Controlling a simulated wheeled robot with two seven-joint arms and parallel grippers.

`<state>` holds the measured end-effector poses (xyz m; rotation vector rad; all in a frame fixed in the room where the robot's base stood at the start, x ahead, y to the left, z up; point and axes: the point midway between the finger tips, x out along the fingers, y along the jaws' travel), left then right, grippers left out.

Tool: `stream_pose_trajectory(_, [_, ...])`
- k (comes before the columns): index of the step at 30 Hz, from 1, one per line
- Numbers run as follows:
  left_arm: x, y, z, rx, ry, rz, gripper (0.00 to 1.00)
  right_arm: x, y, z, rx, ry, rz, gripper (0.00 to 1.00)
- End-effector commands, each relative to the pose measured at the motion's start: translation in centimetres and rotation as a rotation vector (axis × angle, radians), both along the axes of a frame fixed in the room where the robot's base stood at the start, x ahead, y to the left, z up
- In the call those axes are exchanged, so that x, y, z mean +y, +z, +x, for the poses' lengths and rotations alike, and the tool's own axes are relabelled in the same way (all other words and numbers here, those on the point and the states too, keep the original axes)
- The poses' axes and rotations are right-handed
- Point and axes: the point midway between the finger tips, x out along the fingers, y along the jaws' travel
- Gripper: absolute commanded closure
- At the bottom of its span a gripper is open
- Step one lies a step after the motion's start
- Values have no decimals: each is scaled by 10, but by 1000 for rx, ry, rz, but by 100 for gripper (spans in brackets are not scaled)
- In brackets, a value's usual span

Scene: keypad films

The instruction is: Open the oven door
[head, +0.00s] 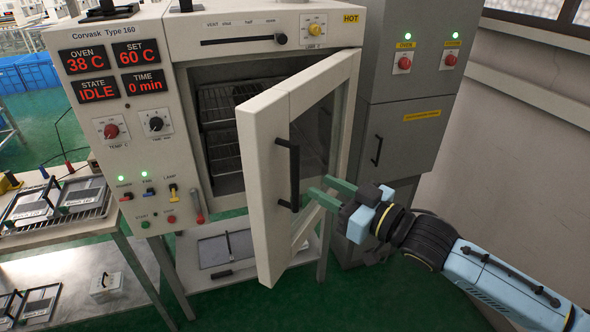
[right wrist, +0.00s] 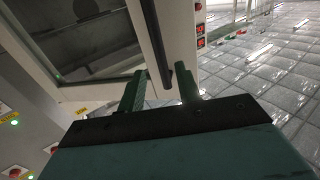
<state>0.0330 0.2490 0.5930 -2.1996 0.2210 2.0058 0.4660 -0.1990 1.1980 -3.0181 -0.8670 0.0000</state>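The oven (head: 160,120) is a cream cabinet with red displays, one reading IDLE. Its door (head: 265,190) stands partly open, its left edge swung out toward me, with wire racks (head: 220,115) showing inside. A black vertical bar handle (head: 294,175) is on the door's outer face. My right gripper (head: 316,188) is just right of the handle's lower part, its green fingers apart and pointing at it. In the right wrist view the handle (right wrist: 153,40) runs down between the spread fingers; whether they touch it I cannot tell. My left gripper is not in view.
A grey cabinet (head: 400,140) with red knobs stands right of the oven. A table (head: 60,235) with trays is at the left. A shelf (head: 245,270) holding a flat grey plate is below the oven. Green floor (head: 400,300) is open in front.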

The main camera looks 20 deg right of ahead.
Motion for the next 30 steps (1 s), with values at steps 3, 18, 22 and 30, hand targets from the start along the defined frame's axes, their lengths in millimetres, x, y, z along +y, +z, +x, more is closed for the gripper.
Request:
stream_pose_trajectory(3, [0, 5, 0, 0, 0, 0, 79, 11, 3, 18, -3, -2, 1, 66])
stream_pose_trajectory(18, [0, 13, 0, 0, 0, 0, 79, 43, 1, 69, -1, 0, -2, 66])
stream_pose_trajectory(22, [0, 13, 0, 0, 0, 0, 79, 45, 0, 71, 0, -1, -2, 66])
stream_pose_trajectory(30, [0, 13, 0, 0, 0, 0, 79, 44, 0, 71, 0, 0, -2, 78])
